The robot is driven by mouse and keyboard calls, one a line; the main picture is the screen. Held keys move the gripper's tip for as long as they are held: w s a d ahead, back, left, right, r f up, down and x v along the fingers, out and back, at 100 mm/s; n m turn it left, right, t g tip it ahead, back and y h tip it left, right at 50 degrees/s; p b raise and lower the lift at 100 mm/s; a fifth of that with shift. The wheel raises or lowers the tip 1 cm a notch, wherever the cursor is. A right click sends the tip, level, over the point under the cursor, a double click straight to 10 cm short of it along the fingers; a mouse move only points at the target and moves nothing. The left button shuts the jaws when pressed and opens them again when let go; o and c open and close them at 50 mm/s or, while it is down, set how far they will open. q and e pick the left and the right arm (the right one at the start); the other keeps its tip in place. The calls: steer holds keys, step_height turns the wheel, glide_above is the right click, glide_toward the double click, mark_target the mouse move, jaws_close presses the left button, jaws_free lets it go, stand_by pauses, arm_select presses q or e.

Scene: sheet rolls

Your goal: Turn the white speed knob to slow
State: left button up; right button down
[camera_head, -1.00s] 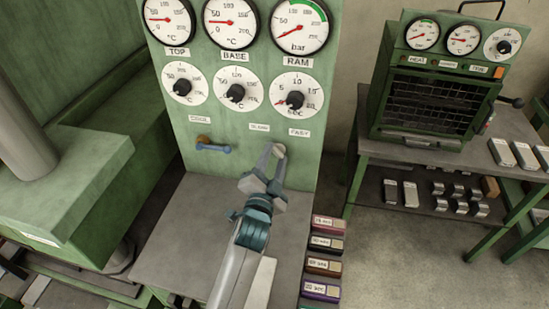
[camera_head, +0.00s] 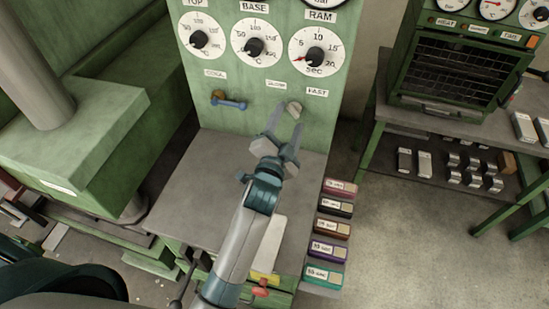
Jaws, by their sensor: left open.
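The white speed knob (camera_head: 294,109) is a small pale knob low on the green control panel (camera_head: 258,103). The label on its upper left (camera_head: 276,84) is hard to read; the FAST label (camera_head: 317,91) is on its upper right. My left gripper (camera_head: 285,122) is open and empty, its fingers pointing up at the panel. In the picture the knob lies just above the gap between the fingertips, near the right finger. I see no grip on it; the exact depth gap cannot be told.
A blue-handled lever (camera_head: 235,104) sits left of the knob. Three dials, including the sec dial (camera_head: 315,55), are above. A grey table (camera_head: 190,175) lies below the panel, with several labelled blocks (camera_head: 330,228) at its right. An oven (camera_head: 455,65) stands right.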

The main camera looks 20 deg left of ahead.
arm_select(q)
steer(key=s+b, duration=0.4)
steer(key=s, duration=1.1)
steer(key=shift+s, duration=0.35)
steer(key=shift+r, duration=0.1)
